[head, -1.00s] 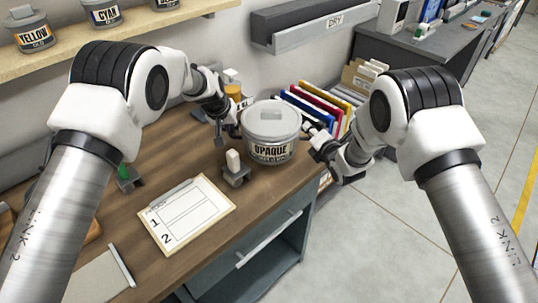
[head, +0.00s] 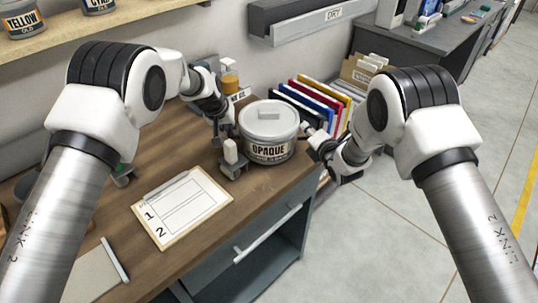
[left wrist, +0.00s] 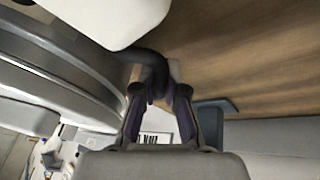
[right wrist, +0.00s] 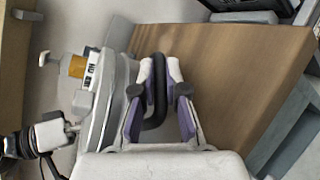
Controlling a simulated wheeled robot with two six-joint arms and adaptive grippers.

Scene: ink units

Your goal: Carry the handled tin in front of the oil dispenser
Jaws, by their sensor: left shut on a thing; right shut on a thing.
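I cannot tell whether the tin's base touches the bench. The amber bottle with a white top, seemingly the oil dispenser (head: 230,82), stands behind the tin, to its left; it also shows in the right wrist view (right wrist: 77,66).
A clipboard (head: 183,207) lies in front on the workbench (head: 120,240). Coloured folders (head: 318,100) stand behind right. The bench edge is close to the tin's right.

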